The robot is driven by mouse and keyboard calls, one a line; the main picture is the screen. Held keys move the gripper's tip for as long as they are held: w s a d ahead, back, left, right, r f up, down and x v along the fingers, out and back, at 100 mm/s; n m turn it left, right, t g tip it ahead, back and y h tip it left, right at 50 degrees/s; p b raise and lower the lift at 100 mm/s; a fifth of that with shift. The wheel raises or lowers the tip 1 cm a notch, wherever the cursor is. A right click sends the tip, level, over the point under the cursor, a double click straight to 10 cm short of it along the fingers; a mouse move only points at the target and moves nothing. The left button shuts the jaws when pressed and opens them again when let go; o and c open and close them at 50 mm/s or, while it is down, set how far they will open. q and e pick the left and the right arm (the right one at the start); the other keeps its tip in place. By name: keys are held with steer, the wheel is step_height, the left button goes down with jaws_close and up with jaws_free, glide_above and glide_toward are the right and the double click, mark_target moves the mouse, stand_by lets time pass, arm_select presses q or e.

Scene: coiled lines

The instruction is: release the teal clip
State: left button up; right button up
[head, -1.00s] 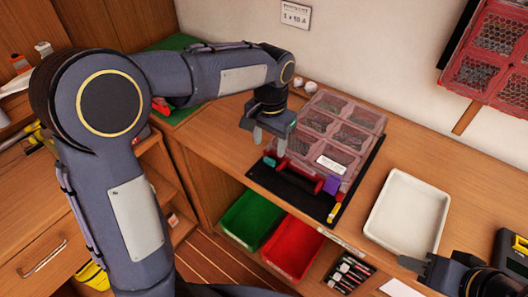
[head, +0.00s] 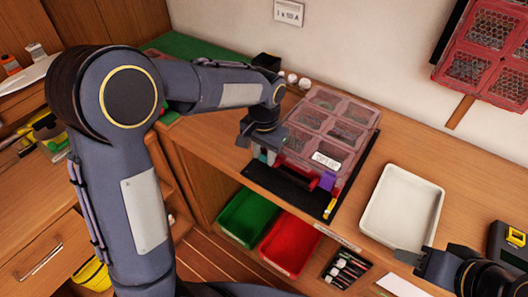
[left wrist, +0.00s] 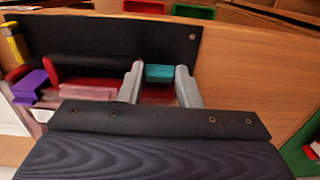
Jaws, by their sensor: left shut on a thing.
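The teal clip (left wrist: 160,73) shows in the left wrist view between the two grey fingers of my left gripper (left wrist: 159,86), at the front edge of the clear red-tinted case. My left gripper (head: 266,157) is shut on it. In the head view the fingers mostly hide the clip. The case (head: 330,125) is closed and lies on a black mat (head: 290,192). A purple clip (head: 327,181) sits at the other end of its front edge; it also shows in the left wrist view (left wrist: 30,86). My right gripper (head: 410,259) is at the lower right, its jaw opening unclear.
A yellow piece (head: 330,207) lies on the mat's right corner. A white tray (head: 374,226) stands to the right on the bench. Green (head: 243,214) and red (head: 290,246) bins sit below the front edge. Another red case (head: 483,62) hangs on the wall.

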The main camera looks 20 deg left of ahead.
arm_select(q)
steer(key=shift+c, duration=0.4)
steer(key=shift+s+f+t+b, duration=0.15)
steer(key=shift+f+t+b, duration=0.25)
steer(key=shift+b, duration=0.65)
steer(key=shift+s+a+r+t+b, duration=0.1)
steer(key=shift+s+t+b, duration=0.05)
steer(key=shift+t+b, duration=0.2)
steer(key=shift+r, duration=0.1)
steer(key=o, duration=1)
steer(key=shift+r, duration=0.1)
